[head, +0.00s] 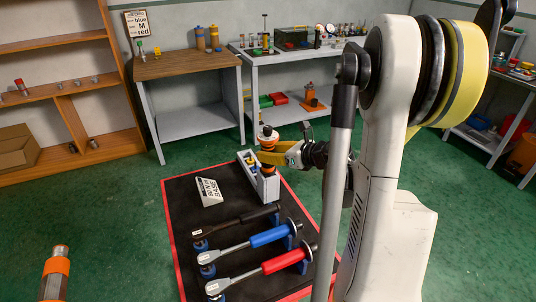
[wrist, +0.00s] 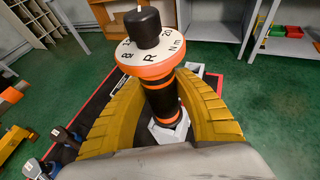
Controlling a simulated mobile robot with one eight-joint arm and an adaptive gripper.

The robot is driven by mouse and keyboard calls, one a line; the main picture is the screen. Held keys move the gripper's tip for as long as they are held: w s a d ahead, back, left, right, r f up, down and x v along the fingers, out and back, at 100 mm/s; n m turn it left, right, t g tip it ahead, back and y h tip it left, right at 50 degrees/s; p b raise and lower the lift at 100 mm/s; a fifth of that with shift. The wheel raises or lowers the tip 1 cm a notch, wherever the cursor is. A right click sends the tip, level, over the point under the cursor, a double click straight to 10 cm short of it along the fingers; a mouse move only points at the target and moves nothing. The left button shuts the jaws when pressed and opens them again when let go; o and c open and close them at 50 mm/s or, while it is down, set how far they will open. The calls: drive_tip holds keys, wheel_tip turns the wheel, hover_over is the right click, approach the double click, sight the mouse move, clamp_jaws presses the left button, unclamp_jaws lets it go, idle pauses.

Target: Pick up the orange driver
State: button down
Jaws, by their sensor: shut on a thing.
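The orange driver (wrist: 160,66) stands upright between my gripper's yellow fingers (wrist: 160,105) in the wrist view. It has an orange-rimmed white dial with markings, a black knob on top and a black shaft with orange bands. My gripper is shut around the shaft below the dial. In the head view the driver (head: 267,134) and my gripper (head: 277,153) are over the grey open box (head: 268,188) on the black mat. I cannot tell whether the driver's lower end still touches the box.
The red-edged black mat (head: 185,225) holds a white lettered sign (head: 209,191) and torque wrenches with black, blue (head: 270,236) and red (head: 281,261) handles. A wooden-topped bench (head: 185,64) and a shelf (head: 100,84) stand behind.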

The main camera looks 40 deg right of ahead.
wheel_tip(320, 180, up, 17)
drive_tip(key=p, duration=0.6)
drive_tip(key=shift+r, duration=0.1)
drive_tip(key=shift+a, duration=0.1)
